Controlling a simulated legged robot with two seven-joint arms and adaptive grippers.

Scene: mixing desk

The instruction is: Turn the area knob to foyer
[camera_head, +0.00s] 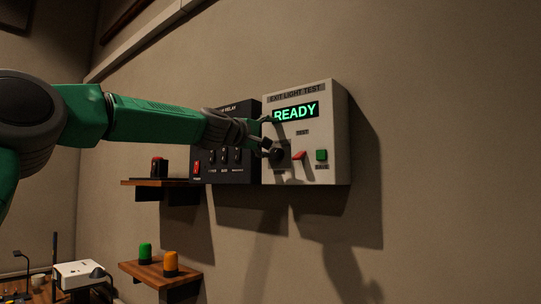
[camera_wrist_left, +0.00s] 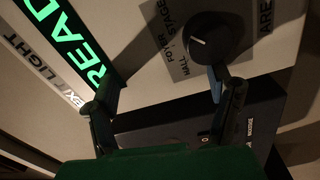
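The area knob (camera_wrist_left: 222,40) is a round black dial on the white exit light test box (camera_head: 333,130); in the head view the knob (camera_head: 278,155) is low on the box's left side. Its white pointer line faces the printed words HALL, FOYER and STAGE on a grey label (camera_wrist_left: 183,68). It points roughly toward FOYER, but I cannot tell the exact setting. My left gripper (camera_head: 268,138) is open in front of the box. In the left wrist view, one finger of the gripper (camera_wrist_left: 165,70) is close beside the knob, contact unclear; the other is near the display. The knob is not between the fingers.
The green READY display (camera_head: 296,112) is above the knob. A red switch (camera_head: 299,155) and a green button (camera_head: 321,155) are to its right. Wooden shelves (camera_head: 150,183) are below left. The right wall is bare.

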